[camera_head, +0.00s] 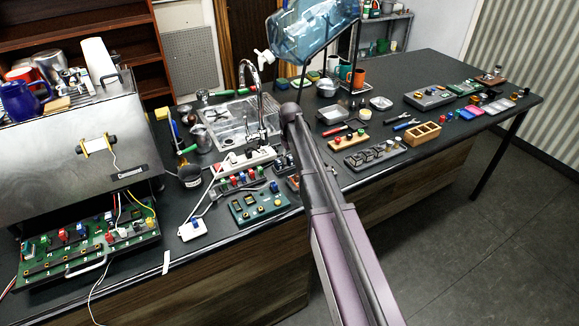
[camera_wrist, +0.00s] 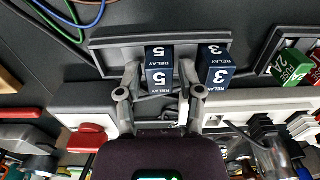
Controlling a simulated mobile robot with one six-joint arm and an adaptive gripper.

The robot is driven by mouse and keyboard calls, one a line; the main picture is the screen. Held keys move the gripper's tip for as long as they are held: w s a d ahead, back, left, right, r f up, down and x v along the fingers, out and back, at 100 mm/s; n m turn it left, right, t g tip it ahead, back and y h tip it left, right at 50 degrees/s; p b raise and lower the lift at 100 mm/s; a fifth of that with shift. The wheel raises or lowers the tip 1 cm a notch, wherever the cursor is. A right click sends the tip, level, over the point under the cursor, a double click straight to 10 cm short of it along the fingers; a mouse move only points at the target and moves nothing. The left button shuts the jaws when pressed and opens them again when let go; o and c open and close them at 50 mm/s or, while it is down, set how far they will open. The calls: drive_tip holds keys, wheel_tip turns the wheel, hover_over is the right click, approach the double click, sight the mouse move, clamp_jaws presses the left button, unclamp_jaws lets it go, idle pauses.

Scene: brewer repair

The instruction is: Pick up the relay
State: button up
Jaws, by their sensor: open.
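Two dark blue relays stand side by side in a grey holder (camera_wrist: 105,58) in the wrist view. One is the relay marked 5 (camera_wrist: 159,68), the other the relay marked 3 (camera_wrist: 213,66) to its right. My gripper (camera_wrist: 160,80) is open, with one finger on each side of the relay marked 5. The right finger lies between the two relays. I cannot tell whether the fingers touch either relay. In the head view my arm hides the gripper and much of what is around it.
A green fuse (camera_wrist: 291,64) sits in a holder at the right, and a white power strip (camera_wrist: 255,102) lies close by. The head view shows a crowded counter with a brewer (camera_head: 70,135), a green circuit board (camera_head: 258,204), a sink (camera_head: 228,128) and a blue water bottle (camera_head: 312,30).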

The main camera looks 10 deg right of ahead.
drive_tip(key=shift+f, duration=0.1)
idle(0.6)
clamp_jaws()
